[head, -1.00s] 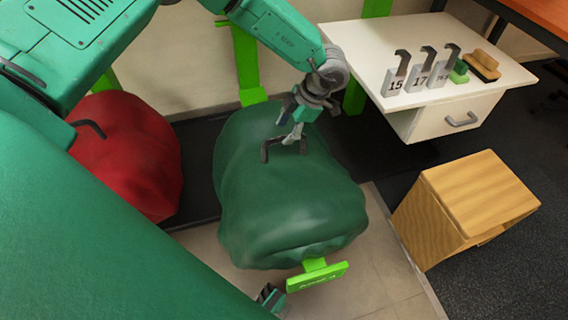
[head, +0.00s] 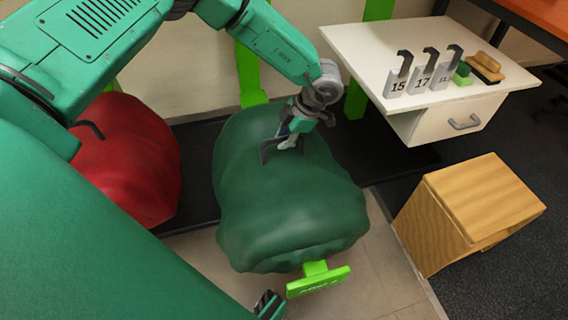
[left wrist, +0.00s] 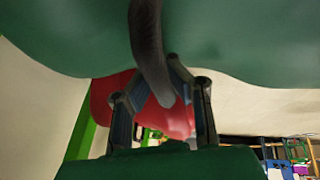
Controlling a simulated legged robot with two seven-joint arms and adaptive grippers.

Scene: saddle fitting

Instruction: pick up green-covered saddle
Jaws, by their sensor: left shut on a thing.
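The green-covered saddle (head: 290,205) is a large dark green, bulging form at the middle of the head view, above a bright green stand. A dark curved handle (left wrist: 147,45) rises from its top. My left gripper (head: 285,146) is at the top of this saddle, shut on the handle.
A red-covered saddle (head: 130,165) with its own dark handle stands to the left. A white drawer table (head: 385,45) at the right bears numbered hooked blocks and brushes. A wooden box (head: 470,205) stands on the floor below it. A bright green stand end (head: 318,281) sticks out in front.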

